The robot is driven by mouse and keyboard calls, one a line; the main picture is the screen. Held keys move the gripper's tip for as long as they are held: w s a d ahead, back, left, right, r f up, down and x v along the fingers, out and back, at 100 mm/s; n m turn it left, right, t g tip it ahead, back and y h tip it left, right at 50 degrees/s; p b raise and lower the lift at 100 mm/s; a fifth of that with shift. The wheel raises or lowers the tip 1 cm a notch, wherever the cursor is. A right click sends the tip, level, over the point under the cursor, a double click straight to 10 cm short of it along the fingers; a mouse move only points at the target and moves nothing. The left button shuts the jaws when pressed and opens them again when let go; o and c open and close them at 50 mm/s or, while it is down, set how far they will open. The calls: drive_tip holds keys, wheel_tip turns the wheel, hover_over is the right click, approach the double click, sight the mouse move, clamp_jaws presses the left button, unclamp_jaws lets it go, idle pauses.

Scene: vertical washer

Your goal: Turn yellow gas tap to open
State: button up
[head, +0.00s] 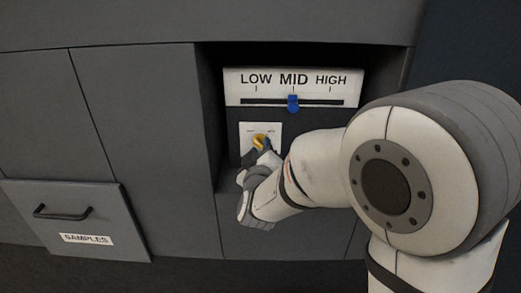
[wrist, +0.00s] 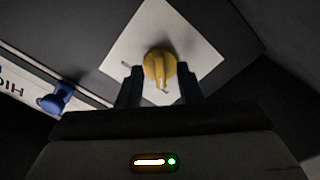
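The yellow gas tap (head: 260,141) is a round knob on a white label plate (head: 247,130) inside the recess. In the wrist view the tap (wrist: 160,64) has a raised ridge across its face and sits on the white plate (wrist: 195,40). My gripper (head: 257,151) is at the tap in the head view and partly covers it. In the wrist view my gripper's (wrist: 160,88) two dark fingers are apart, one on each side of the tap's lower part. I cannot tell whether they touch it. The label's small print is unreadable.
Above the tap is a white slider panel (head: 245,87) marked LOW, MID, HIGH, with a blue slider knob (head: 293,103) at MID. The recess wall (head: 208,110) stands close on the left. A drawer (head: 75,215) labelled SAMPLES is at lower left.

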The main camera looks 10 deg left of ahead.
drive_tip(key=shift+c, duration=0.4)
clamp_jaws()
